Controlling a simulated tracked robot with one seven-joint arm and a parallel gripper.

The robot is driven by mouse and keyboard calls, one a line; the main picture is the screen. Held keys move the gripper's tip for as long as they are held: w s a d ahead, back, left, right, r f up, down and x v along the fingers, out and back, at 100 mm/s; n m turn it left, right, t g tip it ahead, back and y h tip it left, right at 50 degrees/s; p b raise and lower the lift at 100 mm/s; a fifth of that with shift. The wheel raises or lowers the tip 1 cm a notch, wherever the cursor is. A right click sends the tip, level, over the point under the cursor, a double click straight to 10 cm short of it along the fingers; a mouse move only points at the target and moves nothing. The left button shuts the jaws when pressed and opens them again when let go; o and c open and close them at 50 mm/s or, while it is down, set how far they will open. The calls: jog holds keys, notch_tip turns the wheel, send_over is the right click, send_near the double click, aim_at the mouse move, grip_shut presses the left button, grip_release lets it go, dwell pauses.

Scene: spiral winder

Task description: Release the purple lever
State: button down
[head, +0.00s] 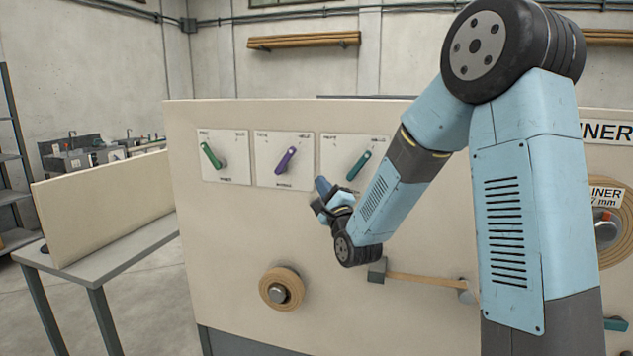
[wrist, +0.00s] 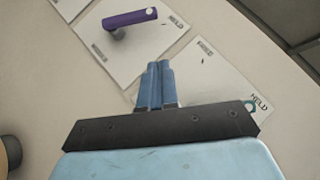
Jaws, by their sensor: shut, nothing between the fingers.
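The purple lever (head: 287,159) sits on the middle of three white label plates on the upright cream panel. In the head view it tilts with its top to the right, toward the plate's "HELD" side. In the wrist view the purple lever (wrist: 130,17) is at the upper left, with its grey pivot below it. My gripper (head: 323,186) is below and right of the purple lever in the head view, clear of it. In the wrist view my gripper (wrist: 158,66) has its fingers together and empty, over the edge of the neighbouring plate.
A green lever (head: 211,155) is on the left plate, and a teal lever (head: 358,165) is on the right plate near my arm. A tan roll (head: 281,289) sits lower on the panel. A grey table (head: 100,255) stands at left.

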aim_at(285, 161)
jog(key=shift+w+a+r, duration=0.9)
jog(key=shift+w, duration=0.45)
jog(key=shift+w+a+r, duration=0.95)
jog(key=shift+w, duration=0.35)
jog(key=shift+w+a+r, duration=0.9)
jog(key=shift+w, duration=0.45)
jog(key=shift+d+r, duration=0.1)
